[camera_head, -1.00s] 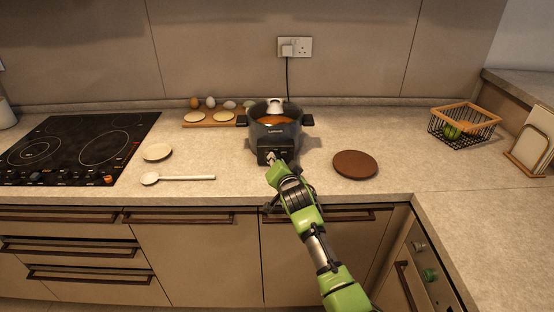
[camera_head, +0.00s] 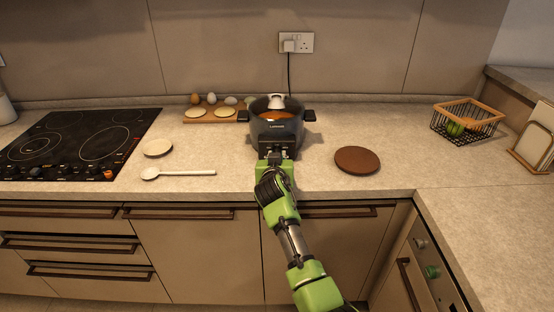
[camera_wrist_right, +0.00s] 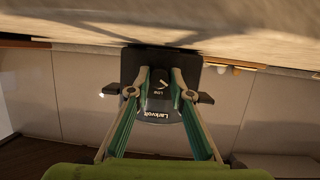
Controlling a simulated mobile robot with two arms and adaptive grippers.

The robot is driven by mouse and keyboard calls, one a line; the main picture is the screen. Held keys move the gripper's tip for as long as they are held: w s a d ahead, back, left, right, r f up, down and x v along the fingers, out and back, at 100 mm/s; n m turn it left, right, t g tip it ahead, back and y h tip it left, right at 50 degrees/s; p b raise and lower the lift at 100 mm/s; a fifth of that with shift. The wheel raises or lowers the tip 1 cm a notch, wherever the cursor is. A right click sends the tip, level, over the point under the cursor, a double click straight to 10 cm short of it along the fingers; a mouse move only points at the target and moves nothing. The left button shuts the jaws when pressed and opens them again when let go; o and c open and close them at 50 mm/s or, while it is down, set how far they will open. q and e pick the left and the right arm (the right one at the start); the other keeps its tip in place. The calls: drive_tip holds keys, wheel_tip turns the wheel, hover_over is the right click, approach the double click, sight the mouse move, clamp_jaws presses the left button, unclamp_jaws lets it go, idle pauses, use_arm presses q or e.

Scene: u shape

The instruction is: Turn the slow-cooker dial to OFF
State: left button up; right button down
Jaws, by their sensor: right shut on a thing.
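The slow cooker (camera_head: 276,131) is dark with a glass lid, and orange food shows through it. It stands upright on the counter. My right gripper (camera_head: 277,153) is at its front control panel, shut on the dial. The dial is mostly hidden by the fingers, and I cannot read its setting. In the right wrist view, the fingertips of my right gripper (camera_wrist_right: 160,80) close in at the cooker's dark front (camera_wrist_right: 145,60), with white markings and a brand name between them. My left gripper is not in view.
A brown round mat (camera_head: 357,160) lies right of the cooker. A white spoon (camera_head: 178,173) and a small dish (camera_head: 158,148) lie left. A board with eggs (camera_head: 214,114) is behind, the hob (camera_head: 80,145) far left, a wire basket (camera_head: 467,122) at right.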

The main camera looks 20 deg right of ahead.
idle(0.3)
drive_tip(key=c, duration=1.8)
unclamp_jaws()
drive_tip(key=shift+c, duration=0.2)
wheel_tip(320, 180, up, 10)
